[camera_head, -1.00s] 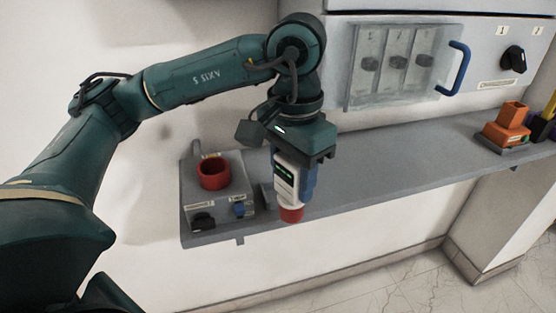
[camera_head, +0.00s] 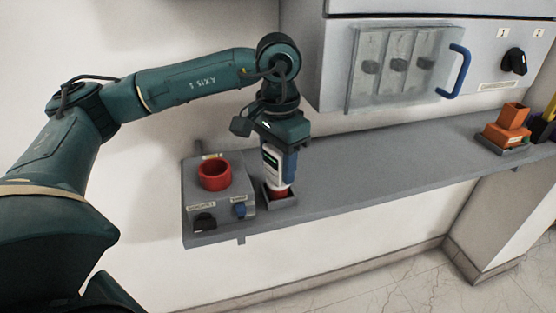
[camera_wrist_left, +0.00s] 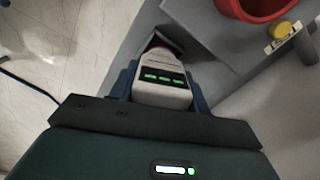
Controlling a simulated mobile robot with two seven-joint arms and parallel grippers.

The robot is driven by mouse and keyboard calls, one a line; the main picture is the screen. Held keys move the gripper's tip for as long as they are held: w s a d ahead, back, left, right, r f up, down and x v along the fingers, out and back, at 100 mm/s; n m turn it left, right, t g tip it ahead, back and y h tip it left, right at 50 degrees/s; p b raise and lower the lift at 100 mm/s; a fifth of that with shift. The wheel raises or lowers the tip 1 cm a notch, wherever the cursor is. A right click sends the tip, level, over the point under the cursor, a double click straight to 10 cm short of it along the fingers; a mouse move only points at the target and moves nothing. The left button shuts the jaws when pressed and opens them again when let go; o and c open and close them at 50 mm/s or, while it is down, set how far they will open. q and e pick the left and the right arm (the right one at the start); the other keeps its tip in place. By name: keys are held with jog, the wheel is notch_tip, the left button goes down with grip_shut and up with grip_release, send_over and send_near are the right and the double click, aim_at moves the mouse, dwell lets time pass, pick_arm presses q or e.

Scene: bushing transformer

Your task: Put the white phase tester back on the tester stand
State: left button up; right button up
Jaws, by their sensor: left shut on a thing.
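The white phase tester (camera_head: 273,165) has a dark display with green marks and a red lower end. My left gripper (camera_head: 285,150) is shut on its upper part and holds it nearly upright. The tester stand (camera_head: 282,201) is a small grey tray on the shelf, right of the grey box. The tester's red end is at the stand, inside or just above its rim; I cannot tell whether it touches the bottom. In the left wrist view the tester (camera_wrist_left: 162,88) is between the blue fingers, and the stand (camera_wrist_left: 178,33) shows partly behind it. My right gripper is not in view.
A grey box (camera_head: 228,209) with a red socket ring (camera_head: 214,175) and small knobs stands left of the stand. An orange device (camera_head: 508,127) stands at the shelf's far right. A cabinet with a blue handle (camera_head: 456,70) hangs above. The middle of the shelf (camera_head: 390,155) is clear.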

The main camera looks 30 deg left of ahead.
pick_arm(q)
jog(key=shift+f, duration=0.1)
jog(key=o, duration=0.6)
jog(key=shift+f, duration=0.1)
jog(key=o, duration=0.5)
notch_tip(320, 180, up, 13)
jog(key=shift+f+p, duration=0.2)
jog(key=shift+p, duration=0.55)
jog(key=shift+s+f, duration=0.1)
